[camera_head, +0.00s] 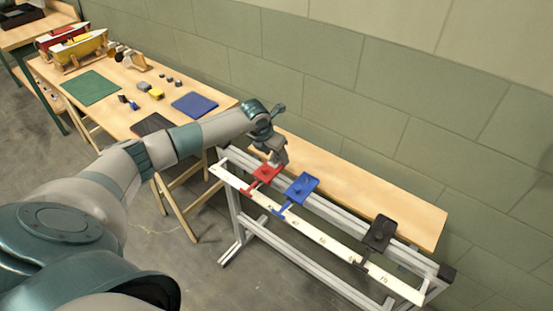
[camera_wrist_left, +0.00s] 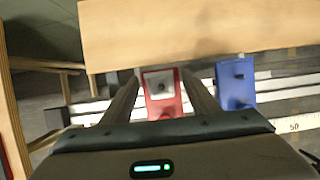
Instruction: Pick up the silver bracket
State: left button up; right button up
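A small silver-grey piece (camera_wrist_left: 160,86) sits on the red holder (camera_wrist_left: 167,109) in the left wrist view; I take it for the silver bracket, but its shape is unclear. The red holder also shows on the rail in the head view (camera_head: 263,174), where my gripper hides most of its top. My left gripper (camera_head: 279,160) points down just above the red holder. In the left wrist view its two fingers are spread apart, one on each side of the red holder, and hold nothing. My right gripper is not in view.
A blue holder (camera_wrist_left: 236,84) stands close to the right of the red one, and a black holder (camera_head: 380,232) farther right. A white marked strip (camera_head: 320,238) runs along the front. A wooden shelf (camera_head: 400,205) lies behind. A wooden table (camera_head: 138,79) with mats and small parts stands left.

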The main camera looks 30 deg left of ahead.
pick_arm(q)
jog(key=c, duration=1.1)
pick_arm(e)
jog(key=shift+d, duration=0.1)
pick_arm(q)
jog(key=shift+r, duration=0.15)
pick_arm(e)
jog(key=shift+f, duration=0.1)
